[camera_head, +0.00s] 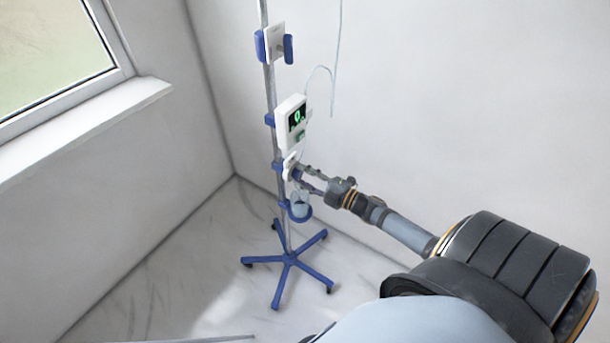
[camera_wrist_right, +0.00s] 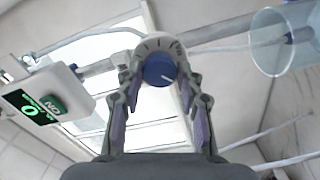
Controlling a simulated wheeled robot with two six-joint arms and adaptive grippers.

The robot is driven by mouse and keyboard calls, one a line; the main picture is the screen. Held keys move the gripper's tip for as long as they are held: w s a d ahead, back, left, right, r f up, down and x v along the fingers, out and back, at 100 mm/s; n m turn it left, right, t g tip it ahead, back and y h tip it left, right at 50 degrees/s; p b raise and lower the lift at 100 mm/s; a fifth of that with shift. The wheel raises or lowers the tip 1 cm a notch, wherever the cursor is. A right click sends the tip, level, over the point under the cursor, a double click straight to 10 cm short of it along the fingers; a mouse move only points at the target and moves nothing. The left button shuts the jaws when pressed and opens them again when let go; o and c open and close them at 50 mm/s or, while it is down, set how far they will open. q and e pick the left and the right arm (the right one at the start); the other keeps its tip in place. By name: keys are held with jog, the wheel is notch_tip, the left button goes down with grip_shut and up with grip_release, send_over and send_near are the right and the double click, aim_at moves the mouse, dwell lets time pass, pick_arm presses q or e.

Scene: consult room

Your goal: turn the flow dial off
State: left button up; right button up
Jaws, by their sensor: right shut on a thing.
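The flow dial (camera_wrist_right: 160,70) is a round blue knob on a white plate with dark marks along its edge. A short pale line on the knob points to the lower right in the right wrist view. In the head view the dial's white plate (camera_head: 290,163) is on the pole below the pump. My right gripper (camera_wrist_right: 162,85) has its two fingers on either side of the knob, shut on it. In the head view the right gripper (camera_head: 299,178) reaches the dial from the right and partly hides it. My left gripper is not in view.
A white pump (camera_head: 291,122) with a green-lit screen is above the dial. Its screen also shows in the wrist view (camera_wrist_right: 32,108). A clear cup (camera_head: 300,206) sits in a blue holder below. The pole (camera_head: 270,95) stands on a blue five-legged base (camera_head: 289,259) near the walls.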

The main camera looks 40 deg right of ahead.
jog(key=shift+f, duration=0.1)
dwell(0.3)
jog(key=o, duration=1.2)
jog(key=shift+s, duration=0.1)
jog(key=v, duration=1.2)
jog(key=shift+d, duration=0.1)
